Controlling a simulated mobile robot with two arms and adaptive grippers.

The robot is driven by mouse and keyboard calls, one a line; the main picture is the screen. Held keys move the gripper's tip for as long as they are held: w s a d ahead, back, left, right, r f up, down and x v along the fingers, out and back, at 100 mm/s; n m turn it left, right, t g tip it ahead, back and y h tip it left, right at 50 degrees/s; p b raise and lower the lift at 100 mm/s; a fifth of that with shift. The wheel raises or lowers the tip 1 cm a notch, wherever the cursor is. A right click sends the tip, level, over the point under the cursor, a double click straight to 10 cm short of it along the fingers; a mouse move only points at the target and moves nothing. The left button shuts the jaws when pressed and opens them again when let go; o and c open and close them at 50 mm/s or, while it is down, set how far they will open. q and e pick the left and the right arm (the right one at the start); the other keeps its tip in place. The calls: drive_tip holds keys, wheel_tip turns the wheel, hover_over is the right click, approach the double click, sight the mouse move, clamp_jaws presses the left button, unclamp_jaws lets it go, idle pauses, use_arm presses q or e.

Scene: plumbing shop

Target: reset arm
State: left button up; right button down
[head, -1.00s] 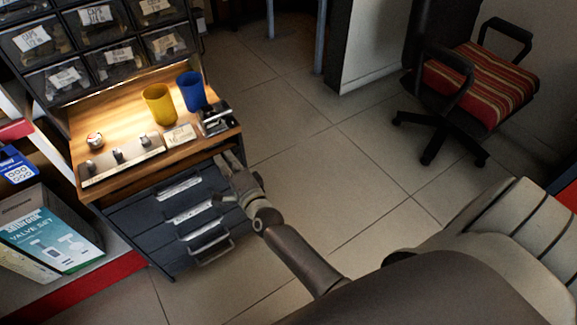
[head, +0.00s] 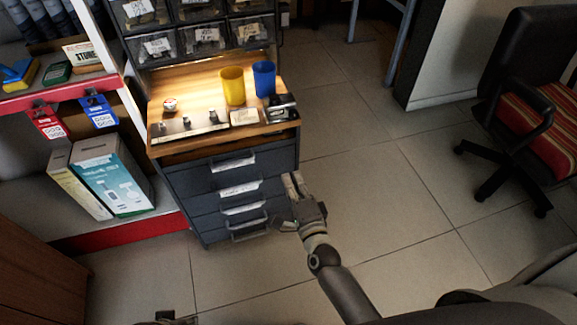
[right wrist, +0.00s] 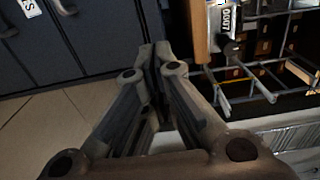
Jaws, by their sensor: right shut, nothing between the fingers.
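My right gripper (head: 294,184) is in front of the right side of the dark drawer cabinet (head: 219,240), below the wooden worktop (head: 197,87). Its fingers are together and empty. In the right wrist view the shut fingers (right wrist: 155,58) meet, with nothing held between them. A small dark part at the bottom edge of the head view (head: 176,318) looks like part of my left gripper; its fingers cannot be made out.
A yellow cup (head: 232,87) and a blue cup (head: 264,78) stand on the worktop. Boxes (head: 114,180) stand on a shelf to the left. A wheeled chair (head: 527,110) is at the right. Tiled floor (head: 375,190) between is clear.

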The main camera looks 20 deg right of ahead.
drive_tip(key=s+a+f+n+g+y, duration=0.4)
drive_tip(key=s+f+n+g, duration=0.4)
drive_tip(key=n, duration=0.4)
use_arm(q)
drive_tip(key=s+a+f+g+p, duration=0.1)
drive_tip(key=s+f+p, duration=0.4)
drive_tip(key=s+p, duration=0.4)
drive_tip(key=s+a+f+g+p, duration=0.1)
drive_tip(key=s+f+p, duration=0.4)
drive_tip(key=s+p, duration=0.5)
drive_tip(key=shift+s+a+f, duration=0.15)
drive_tip(key=shift+s+a, duration=0.2)
drive_tip(key=shift+a, duration=0.35)
use_arm(e)
drive_tip(key=s+d+f+n+g+h, duration=0.1)
drive_tip(key=s+d+f+n+g, duration=0.1)
drive_tip(key=s, duration=1)
drive_tip(key=s+d+f+n+g+h, duration=0.1)
drive_tip(key=s+d+f+n+g, duration=0.2)
drive_tip(key=s+f, duration=0.6)
drive_tip(key=s+d+f+n+g+h, duration=0.2)
drive_tip(key=s+d+f+n+g, duration=0.1)
drive_tip(key=s, duration=1.1)
drive_tip(key=d+f+g, duration=0.1)
drive_tip(key=d+f, duration=0.1)
drive_tip(key=d, duration=0.1)
drive_tip(key=shift+s+d+f, duration=0.25)
drive_tip(key=shift+s+d, duration=0.05)
drive_tip(key=shift+s, duration=0.1)
